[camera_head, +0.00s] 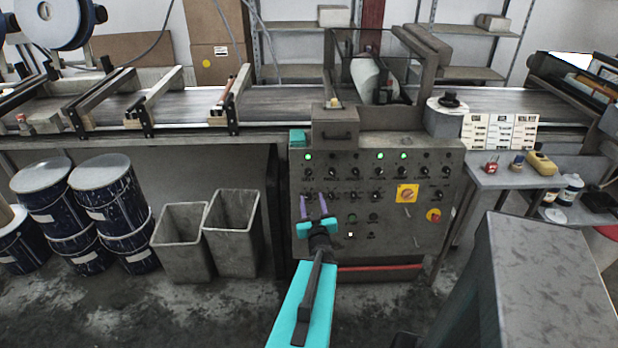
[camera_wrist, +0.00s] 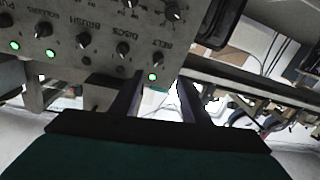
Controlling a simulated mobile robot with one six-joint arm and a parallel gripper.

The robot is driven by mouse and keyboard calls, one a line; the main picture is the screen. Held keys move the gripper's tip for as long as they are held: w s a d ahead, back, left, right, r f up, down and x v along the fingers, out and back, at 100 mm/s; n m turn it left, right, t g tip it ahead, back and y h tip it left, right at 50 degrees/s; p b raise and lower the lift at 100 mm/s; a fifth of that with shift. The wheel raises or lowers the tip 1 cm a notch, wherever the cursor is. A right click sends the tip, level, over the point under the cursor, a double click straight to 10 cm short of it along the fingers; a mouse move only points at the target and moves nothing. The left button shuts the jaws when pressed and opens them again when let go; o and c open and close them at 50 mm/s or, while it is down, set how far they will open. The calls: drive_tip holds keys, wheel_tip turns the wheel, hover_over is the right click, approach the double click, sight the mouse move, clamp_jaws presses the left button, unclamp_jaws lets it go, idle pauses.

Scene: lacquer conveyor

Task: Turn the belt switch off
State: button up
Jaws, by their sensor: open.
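The belt switch (camera_head: 309,171) is a small black knob at the left end of the upper row on the grey control panel (camera_head: 440,190). In the wrist view, the belt switch (camera_wrist: 157,58) sits beside the upside-down label BELT, and its lamp (camera_wrist: 152,77) is lit green. That lamp is also green in the head view (camera_head: 309,156). My gripper (camera_head: 313,204) is open and empty, below the knob in the picture. In the wrist view, my gripper (camera_wrist: 157,95) has its two fingers spread on either side of the lamp. I see no contact with the knob.
Other knobs for discs (camera_wrist: 122,72), brush (camera_wrist: 84,40) and rollers (camera_wrist: 42,28) stand close by. Grey bins (camera_head: 232,232) stand left of the panel; a side table (camera_head: 510,178) stands right.

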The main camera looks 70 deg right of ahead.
drive_tip(key=shift+s+r, duration=0.2)
drive_tip(key=shift+w+d+f, duration=0.1)
drive_tip(key=shift+d, duration=0.1)
drive_tip(key=b+x, duration=0.3)
drive_tip(key=b, duration=0.1)
drive_tip(key=shift+a, duration=0.1)
idle(0.4)
drive_tip(key=b, duration=0.2)
drive_tip(key=d+b, duration=0.1)
drive_tip(key=b, duration=0.2)
drive_tip(key=shift+w+f, duration=0.1)
drive_tip(key=shift+w, duration=0.25)
drive_tip(key=d+b, duration=0.1)
drive_tip(key=b, duration=0.3)
drive_tip(key=shift+w+b, duration=0.15)
drive_tip(key=shift+b, duration=0.25)
